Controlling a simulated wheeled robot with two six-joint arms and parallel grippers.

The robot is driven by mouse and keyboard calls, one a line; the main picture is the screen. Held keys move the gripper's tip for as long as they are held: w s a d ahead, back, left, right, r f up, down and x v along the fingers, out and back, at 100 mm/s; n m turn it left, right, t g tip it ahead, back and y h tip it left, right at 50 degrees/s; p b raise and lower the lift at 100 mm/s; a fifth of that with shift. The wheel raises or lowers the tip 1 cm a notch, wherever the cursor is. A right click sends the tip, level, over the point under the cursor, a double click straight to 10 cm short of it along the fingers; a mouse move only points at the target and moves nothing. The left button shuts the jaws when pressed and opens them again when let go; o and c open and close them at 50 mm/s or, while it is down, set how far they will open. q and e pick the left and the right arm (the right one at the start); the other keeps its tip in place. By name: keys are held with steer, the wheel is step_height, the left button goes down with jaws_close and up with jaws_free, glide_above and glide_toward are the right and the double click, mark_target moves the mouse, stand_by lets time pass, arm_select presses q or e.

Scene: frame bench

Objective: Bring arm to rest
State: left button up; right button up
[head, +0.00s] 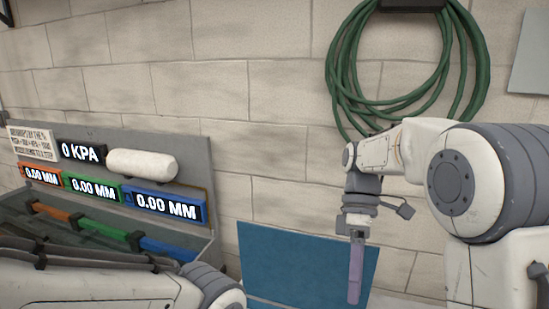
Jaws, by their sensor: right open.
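My right arm (465,185) comes in from the right, bent, with its wrist in front of the wall. My right gripper (356,268) points down from the wrist, in front of a blue panel. It is seen edge-on, so its fingers overlap; it is open, and I see nothing held in it. My left arm (90,284) crosses the lower left corner. Its gripper is outside the view.
A grey bench unit at the left carries a 0 KPA display (82,152), a white cylinder (142,164), and orange, green and blue 0.00 MM displays (165,205). A blue panel (285,262) stands low. A green hose (345,60) hangs on the brick wall.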

steer(key=s+a+f+m+t+b, duration=0.1)
steer(key=s+a+f+m+t, duration=0.2)
steer(key=s, duration=0.4)
steer(key=s+a+f+m+t+b, duration=0.1)
steer(key=s+a+f+m+t, duration=0.1)
steer(key=s+a+f, duration=0.4)
steer(key=s+f+t, duration=0.1)
steer(key=s, duration=0.1)
steer(key=shift+s+a+m+t+h, duration=0.25)
steer(key=shift+s+m+t+h, duration=0.05)
steer(key=shift+m, duration=0.1)
steer(key=shift+f, duration=0.1)
